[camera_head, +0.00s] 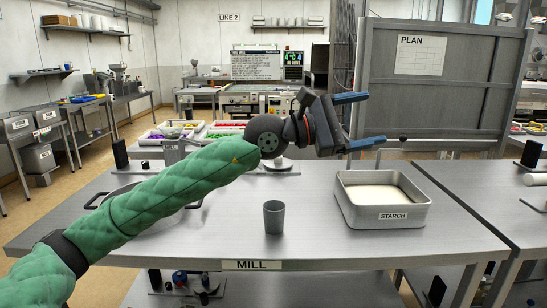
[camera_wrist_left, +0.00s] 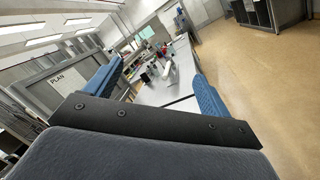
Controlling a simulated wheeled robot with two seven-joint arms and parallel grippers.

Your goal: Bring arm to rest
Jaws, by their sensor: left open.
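My left arm, in a green quilted sleeve, reaches in from the lower left of the head view. Its gripper (camera_head: 358,122) is raised above the metal table and points to the right. Its two blue fingers are apart with nothing between them. In the left wrist view the two blue fingers of the gripper (camera_wrist_left: 155,90) also stand wide apart, with a far table and floor beyond. My right gripper is in neither view.
The table (camera_head: 310,235), labelled MILL, carries a grey cup (camera_head: 274,217) and a metal tray (camera_head: 383,225) labelled STARCH with white contents. A pan (camera_head: 97,199) is partly hidden behind my left arm. Coloured bins (camera_head: 221,133) stand behind. A grey PLAN board (camera_head: 440,90) rises at the back right.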

